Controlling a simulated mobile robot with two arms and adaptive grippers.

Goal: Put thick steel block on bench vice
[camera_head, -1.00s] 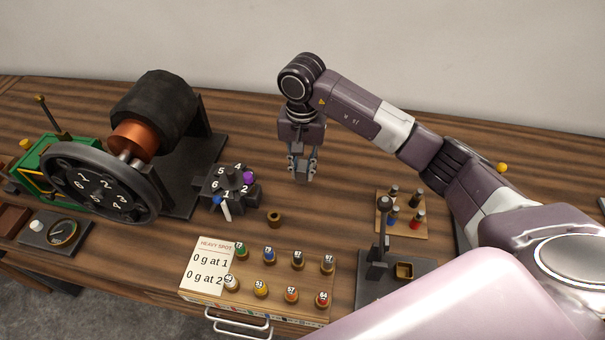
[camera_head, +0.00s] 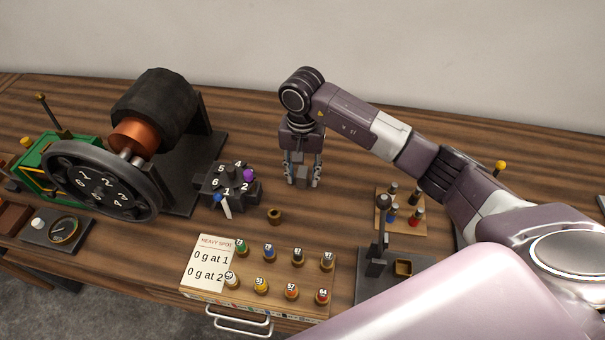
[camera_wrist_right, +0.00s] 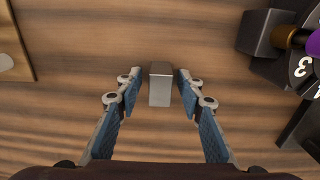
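My right gripper (camera_head: 302,180) points down over the bench, right of the dark numbered fixture. It is open. A grey steel block (camera_wrist_right: 160,84) stands between its fingertips in the wrist view, with a small gap on each side. In the head view the block (camera_head: 302,174) is partly hidden by the fingers. The dark fixture (camera_head: 212,190) with a numbered disc and purple knob looks like the bench vice, but I cannot be sure. Part of it shows at upper right in the wrist view (camera_wrist_right: 262,32). My left gripper is not in view.
A large flywheel machine (camera_head: 160,105) stands at left. A small brass cup (camera_head: 274,215) sits near the fixture. A wooden box (camera_head: 255,299) with several numbered weights is in front. A dark lever stand (camera_head: 378,255) and a peg board (camera_head: 417,232) are at right. The back of the bench is clear.

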